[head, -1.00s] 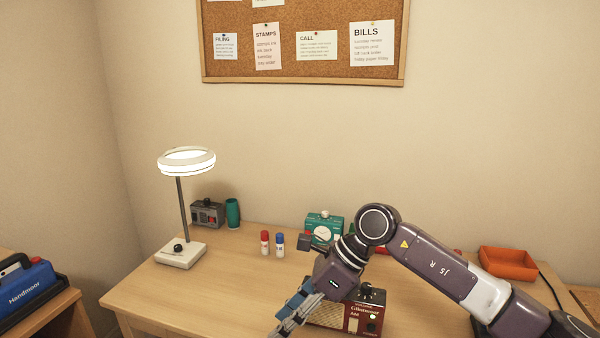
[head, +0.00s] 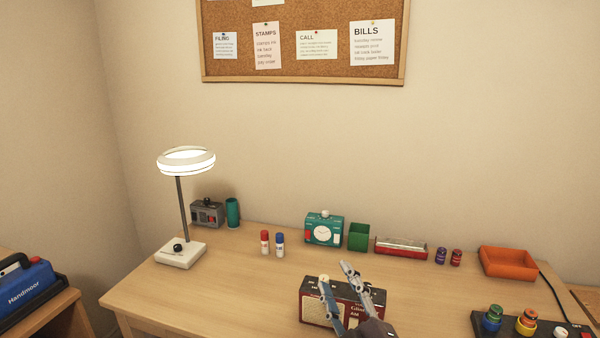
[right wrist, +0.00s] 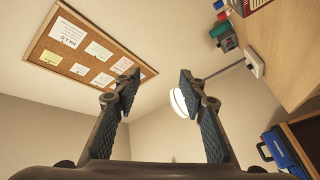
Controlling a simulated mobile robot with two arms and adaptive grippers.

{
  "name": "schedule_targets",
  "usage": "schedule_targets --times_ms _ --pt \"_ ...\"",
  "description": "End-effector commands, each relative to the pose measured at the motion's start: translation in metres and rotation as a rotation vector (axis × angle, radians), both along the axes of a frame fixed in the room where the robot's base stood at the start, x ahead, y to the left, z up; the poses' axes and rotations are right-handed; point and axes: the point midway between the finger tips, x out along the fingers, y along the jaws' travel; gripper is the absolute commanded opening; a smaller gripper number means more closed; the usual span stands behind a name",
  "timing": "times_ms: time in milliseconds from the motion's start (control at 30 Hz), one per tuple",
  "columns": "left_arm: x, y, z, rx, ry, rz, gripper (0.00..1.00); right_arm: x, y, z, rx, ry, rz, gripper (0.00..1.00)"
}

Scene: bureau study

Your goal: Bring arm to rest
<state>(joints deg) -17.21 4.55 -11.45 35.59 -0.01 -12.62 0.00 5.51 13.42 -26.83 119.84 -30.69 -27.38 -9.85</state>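My right gripper (head: 335,284) is at the bottom of the head view, in front of the red radio (head: 374,297) on the desk and hiding part of it. Its two fingers are spread apart with nothing between them. In the right wrist view the same gripper (right wrist: 157,90) is open and empty, its fingers pointing up toward the wall, with the corkboard (right wrist: 85,48) and the lit lamp (right wrist: 180,103) beyond. I cannot tell whether it touches the radio. My left gripper does not show in either view.
The front left desk is clear.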

Motion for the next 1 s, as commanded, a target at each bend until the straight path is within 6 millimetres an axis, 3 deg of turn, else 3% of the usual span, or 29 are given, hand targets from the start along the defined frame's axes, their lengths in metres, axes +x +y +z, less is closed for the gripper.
schedule_targets --times_ms 33,167,300,400,600,800,1000 --pt "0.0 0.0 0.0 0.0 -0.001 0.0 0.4 -0.009 -0.021 -0.032 0.063 0.12 -0.054 0.38" --pt "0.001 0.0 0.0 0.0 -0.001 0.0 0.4 -0.045 -0.066 -0.113 0.209 0.426 -0.192 0.38" --pt "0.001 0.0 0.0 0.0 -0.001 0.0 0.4 -0.11 -0.099 -0.191 0.331 0.74 -0.326 0.38" --pt "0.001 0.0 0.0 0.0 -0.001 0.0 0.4 -0.161 -0.113 -0.231 0.393 0.931 -0.405 0.38" --pt "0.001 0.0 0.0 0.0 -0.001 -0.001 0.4 -0.249 -0.125 -0.275 0.466 1.216 -0.517 0.38" --pt "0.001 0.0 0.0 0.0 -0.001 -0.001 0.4 -0.328 -0.129 -0.295 0.505 1.441 -0.603 0.38" --pt "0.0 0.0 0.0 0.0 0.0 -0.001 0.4 -0.313 -0.127 -0.344 0.495 1.453 -0.605 0.38"
